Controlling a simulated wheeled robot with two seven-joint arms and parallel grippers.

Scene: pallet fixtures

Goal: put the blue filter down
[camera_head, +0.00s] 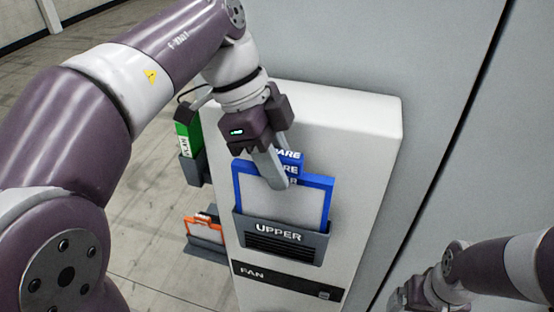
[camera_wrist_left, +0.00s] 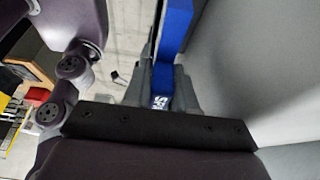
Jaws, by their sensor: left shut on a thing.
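The blue filter (camera_head: 329,188) has a blue frame around a pale panel. Its lower part is hidden behind the grey holder marked UPPER (camera_head: 279,236) on the front of the white cabinet. Blue tabs with white lettering (camera_head: 290,156) show at its top, partly covered by my finger. My left gripper (camera_head: 276,172) is shut on the blue filter at its top edge, pointing down. In the left wrist view the blue edge (camera_wrist_left: 177,32) runs up from between the fingers (camera_wrist_left: 162,85). Whether the filter rests on the holder's floor is hidden. My right gripper (camera_head: 420,296) is partly cut off at the bottom right.
The white cabinet (camera_head: 355,115) has a dark FAN strip (camera_head: 285,281) below the holder. A green item (camera_head: 186,140) sits in a side holder at the left, with orange-framed items (camera_head: 205,228) in another holder lower down. A grey wall stands at the right.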

